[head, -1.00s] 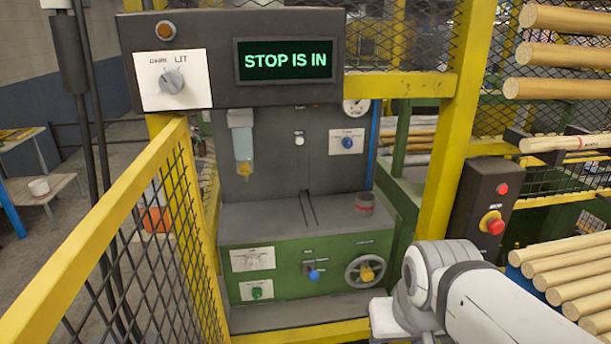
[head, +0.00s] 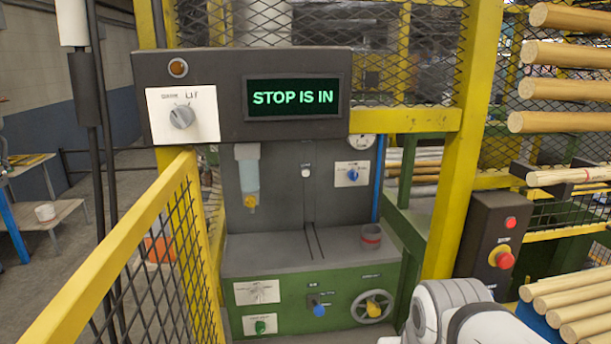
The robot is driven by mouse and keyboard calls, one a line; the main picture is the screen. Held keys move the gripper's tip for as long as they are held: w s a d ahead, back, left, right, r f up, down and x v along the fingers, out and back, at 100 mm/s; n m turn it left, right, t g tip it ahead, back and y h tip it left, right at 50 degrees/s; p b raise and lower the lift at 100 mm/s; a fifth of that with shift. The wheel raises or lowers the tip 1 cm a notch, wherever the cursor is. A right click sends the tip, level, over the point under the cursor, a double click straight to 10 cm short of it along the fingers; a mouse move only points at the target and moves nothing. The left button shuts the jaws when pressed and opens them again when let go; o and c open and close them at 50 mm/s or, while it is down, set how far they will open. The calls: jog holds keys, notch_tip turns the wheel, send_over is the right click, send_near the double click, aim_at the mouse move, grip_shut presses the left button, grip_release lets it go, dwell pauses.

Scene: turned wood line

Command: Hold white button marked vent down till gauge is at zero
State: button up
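A small white button (head: 306,172) sits on the dark upright panel of the machine, below a tiny label too small to read. A round gauge (head: 361,143) with a pale face is at the panel's upper right, partly cut off by the display box above it. Its needle cannot be read at this size. My white arm shows at the bottom right, low and well apart from the button. My gripper is out of view.
A display (head: 293,97) reads "STOP IS IN". A selector knob (head: 182,116) is beside it. A blue knob (head: 352,174) is right of the button. A yellow mesh guard (head: 150,245) stands left, a red stop button (head: 503,257) right. The machine front between is open.

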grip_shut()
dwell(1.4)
